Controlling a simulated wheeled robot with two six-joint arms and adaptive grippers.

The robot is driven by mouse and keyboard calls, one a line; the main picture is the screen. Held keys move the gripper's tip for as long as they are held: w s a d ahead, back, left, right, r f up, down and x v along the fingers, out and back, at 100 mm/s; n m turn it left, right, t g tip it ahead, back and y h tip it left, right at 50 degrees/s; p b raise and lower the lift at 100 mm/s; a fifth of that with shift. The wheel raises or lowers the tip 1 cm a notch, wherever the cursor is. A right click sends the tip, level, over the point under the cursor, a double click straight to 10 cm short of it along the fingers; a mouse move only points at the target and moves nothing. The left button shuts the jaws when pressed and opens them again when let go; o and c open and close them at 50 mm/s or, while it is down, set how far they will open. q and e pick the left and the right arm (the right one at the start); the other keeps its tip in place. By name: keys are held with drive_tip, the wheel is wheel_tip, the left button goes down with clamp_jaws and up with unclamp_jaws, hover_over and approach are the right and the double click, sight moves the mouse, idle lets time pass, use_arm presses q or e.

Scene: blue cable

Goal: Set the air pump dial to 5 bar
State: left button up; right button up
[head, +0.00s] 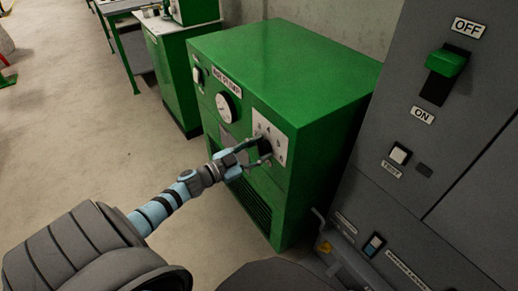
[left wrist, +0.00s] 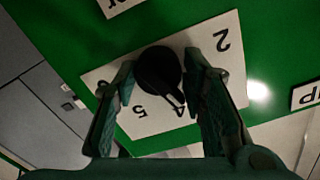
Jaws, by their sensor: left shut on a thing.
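The air pump (head: 290,60) is a green box with a round pressure gauge (head: 224,107) and a white dial plate (head: 277,142) on its front. In the left wrist view the dial (left wrist: 158,70) is a black round knob on the numbered plate (left wrist: 228,65). Its pointer is at or very near the 4; the 5 (left wrist: 139,111) is just to the left of it. My left gripper (head: 262,153) is shut on the dial, with one finger on each side, as the left wrist view (left wrist: 162,85) also shows. My right gripper is not in view.
A grey cabinet with a green OFF/ON lever (head: 446,63) stands close on the right. A pipe or handle (head: 335,245) sits low between it and the pump. Another green cabinet (head: 178,70) is behind on the left. Open concrete floor (head: 80,130) lies to the left.

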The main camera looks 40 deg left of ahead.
use_arm(q)
drive_tip(key=m, duration=0.2)
drive_tip(key=shift+f+m, duration=0.1)
drive_tip(key=shift+m, duration=0.3)
drive_tip(key=m, duration=0.3)
drive_tip(key=shift+m, duration=0.3)
drive_tip(key=m, duration=0.5)
drive_tip(key=shift+b, duration=0.4)
drive_tip(key=shift+m, duration=0.8)
drive_tip(key=shift+c, duration=0.4)
drive_tip(key=shift+r, duration=0.2)
drive_tip(key=o, duration=1.2)
drive_tip(key=shift+o, duration=0.2)
